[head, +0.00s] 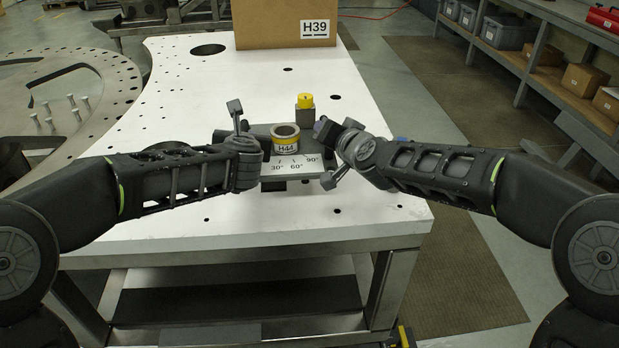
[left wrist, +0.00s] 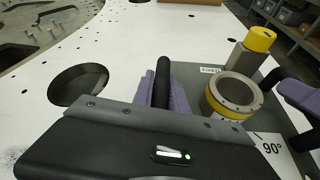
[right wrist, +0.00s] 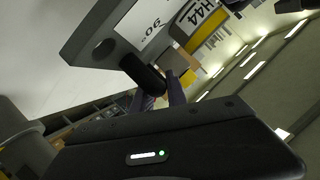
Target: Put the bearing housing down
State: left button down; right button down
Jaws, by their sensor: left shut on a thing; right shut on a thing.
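The bearing housing (head: 286,143) is a short metal ring with a yellow band and an H44 label. It stands upright on a grey plate (head: 300,171) marked 30°, 60° and 90°. The housing also shows in the left wrist view (left wrist: 232,98), and its label in the right wrist view (right wrist: 196,24). My left gripper (head: 246,148) is shut on a black bar handle (left wrist: 162,82) at the plate's left side. My right gripper (head: 329,154) is shut on a black bar handle (right wrist: 142,72) at its right side. I cannot tell whether the plate touches the table.
The white table (head: 180,222) has several holes and free room around the plate. A yellow-capped block (head: 305,107) stands just behind the housing. A cardboard box (head: 270,25) labelled H39 is at the back. A grey perforated disc (head: 110,75) lies left. Shelves (head: 540,70) stand right.

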pick_arm(q)
jog(key=shift+d+r, duration=0.1)
jog(key=shift+r, duration=0.05)
pick_arm(e)
jog(key=shift+d+r, duration=0.2)
jog(key=shift+r, duration=0.15)
jog(key=shift+a, duration=0.1)
pick_arm(q)
jog(key=shift+f, duration=0.2)
pick_arm(e)
jog(key=shift+f, duration=0.15)
